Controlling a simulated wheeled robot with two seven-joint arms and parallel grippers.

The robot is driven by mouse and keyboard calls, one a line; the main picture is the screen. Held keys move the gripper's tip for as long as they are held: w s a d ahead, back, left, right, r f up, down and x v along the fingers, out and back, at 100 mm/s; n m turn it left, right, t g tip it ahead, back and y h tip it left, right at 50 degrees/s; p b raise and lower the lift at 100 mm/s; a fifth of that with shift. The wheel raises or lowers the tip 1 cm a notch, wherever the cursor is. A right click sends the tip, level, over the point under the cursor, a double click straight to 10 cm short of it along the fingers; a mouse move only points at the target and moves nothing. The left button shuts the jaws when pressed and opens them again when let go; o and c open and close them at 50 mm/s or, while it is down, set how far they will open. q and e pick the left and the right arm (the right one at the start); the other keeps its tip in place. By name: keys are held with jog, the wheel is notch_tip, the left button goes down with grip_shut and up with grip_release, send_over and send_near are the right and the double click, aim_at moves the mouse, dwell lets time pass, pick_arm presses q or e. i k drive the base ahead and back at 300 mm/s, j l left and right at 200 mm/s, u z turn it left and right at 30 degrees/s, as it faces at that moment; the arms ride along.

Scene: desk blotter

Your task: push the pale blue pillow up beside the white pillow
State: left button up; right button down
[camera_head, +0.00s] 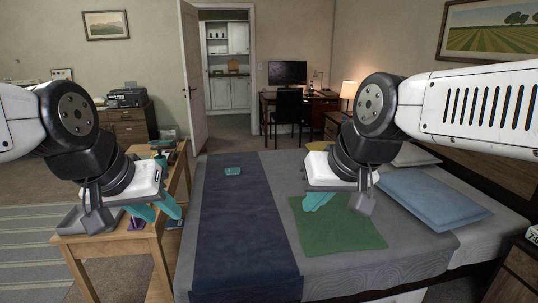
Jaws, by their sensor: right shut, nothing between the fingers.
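The pale blue pillow (435,199) lies flat on the right side of the bed, near the headboard. The white pillow (414,155) lies beyond it, partly hidden behind my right arm. My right gripper (318,204) has its teal fingers together and empty. It is over the green cloth, to the left of the pale blue pillow and apart from it. My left gripper (158,212) has its teal fingers apart, with nothing seen between them. It is at the wooden bench left of the bed, far from both pillows.
The green cloth (350,234) and a dark blue runner (245,235) lie on the grey bed. A small teal object (233,171) rests on the runner. The wooden bench (146,244) holds several items. A nightstand (518,272) stands at the lower right. The runner is mostly clear.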

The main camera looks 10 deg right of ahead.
aim_at(442, 207)
jog(key=i+l+u, duration=0.3)
jog(key=l, duration=1.15)
jog(key=l+u, duration=0.35)
jog(key=l, duration=3.1)
